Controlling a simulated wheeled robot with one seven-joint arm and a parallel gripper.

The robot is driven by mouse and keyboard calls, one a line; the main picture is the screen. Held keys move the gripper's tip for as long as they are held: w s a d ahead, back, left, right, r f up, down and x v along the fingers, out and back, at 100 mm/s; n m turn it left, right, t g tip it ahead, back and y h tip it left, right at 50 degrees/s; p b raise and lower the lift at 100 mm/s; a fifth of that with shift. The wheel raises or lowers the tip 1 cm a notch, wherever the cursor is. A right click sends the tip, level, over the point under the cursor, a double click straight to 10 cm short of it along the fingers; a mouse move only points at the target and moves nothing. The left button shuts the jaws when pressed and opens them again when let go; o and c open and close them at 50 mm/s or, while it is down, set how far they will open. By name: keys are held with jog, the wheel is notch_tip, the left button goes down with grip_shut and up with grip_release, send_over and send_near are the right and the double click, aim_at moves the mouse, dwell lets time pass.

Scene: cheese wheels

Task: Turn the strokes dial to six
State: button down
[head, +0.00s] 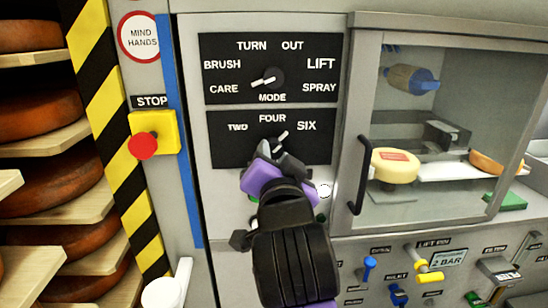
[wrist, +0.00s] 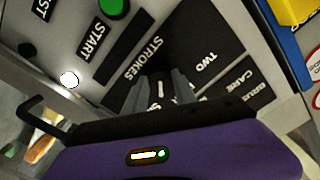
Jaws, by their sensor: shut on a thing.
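The strokes dial (head: 280,139) is a dark knob on the black lower panel (head: 232,154), which is marked TWO, FOUR and SIX. Its white pointer mark slants up and right, toward the SIX side. My gripper (head: 276,162), purple and black, is shut on the dial from below and hides its lower part and the STROKES label. In the wrist view my two grey fingers (wrist: 164,92) stand on either side of the dial, and a short white mark shows between them. The words STROKES and TWO show beside the fingers there.
The mode dial (head: 271,78) sits just above, its pointer toward CARE. A red stop button (head: 143,145) is at left, and a green start button (wrist: 113,8) shows in the wrist view. A black door handle (head: 358,178) and glass cabinet with a cheese (head: 395,166) are at right.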

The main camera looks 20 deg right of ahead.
jog(key=c, duration=1)
grip_release()
jog(key=shift+s, duration=0.1)
jog(key=b+v, duration=0.1)
jog(key=v, duration=0.6)
jog(key=shift+s+a, duration=0.1)
jog(key=shift+s, duration=0.15)
jog(key=shift+r, duration=0.15)
